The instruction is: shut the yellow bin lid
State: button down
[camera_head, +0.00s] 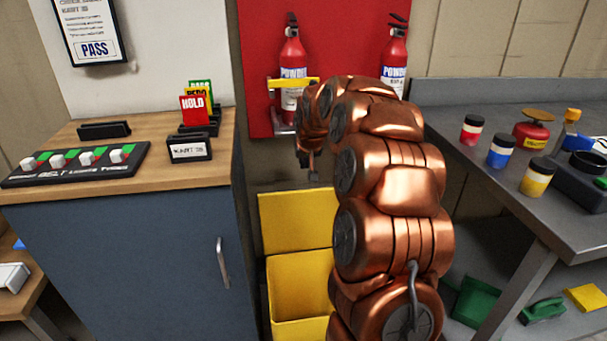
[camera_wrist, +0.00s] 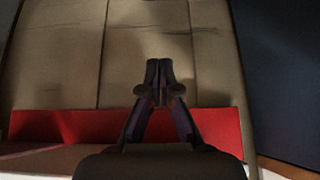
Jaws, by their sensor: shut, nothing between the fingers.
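The yellow bin (camera_head: 300,282) stands on the floor between the blue cabinet and the metal bench in the head view. Its lid (camera_head: 296,221) is open, standing up at the back of the bin against the wall. My arm hides the bin's right side. My gripper (camera_head: 313,176) hangs small and dark just above the lid's top edge, partly hidden by my arm; I cannot tell whether it touches the lid. In the wrist view my gripper (camera_wrist: 159,80) has its fingers together and empty, against the beige wall. The bin and lid do not show there.
A blue cabinet (camera_head: 130,265) with a wooden top stands left of the bin. Two fire extinguishers (camera_head: 292,72) (camera_head: 394,62) hang on a red board (camera_head: 344,20) above. A metal bench (camera_head: 480,178) with jars stands at right. The red board (camera_wrist: 60,124) also shows in the wrist view.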

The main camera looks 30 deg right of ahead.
notch_tip(320, 180, down, 9)
jog(key=w+b, duration=0.1)
jog(key=shift+d, duration=0.2)
dwell(0.8)
jog(key=shift+w, duration=0.1)
jog(key=shift+a, duration=0.1)
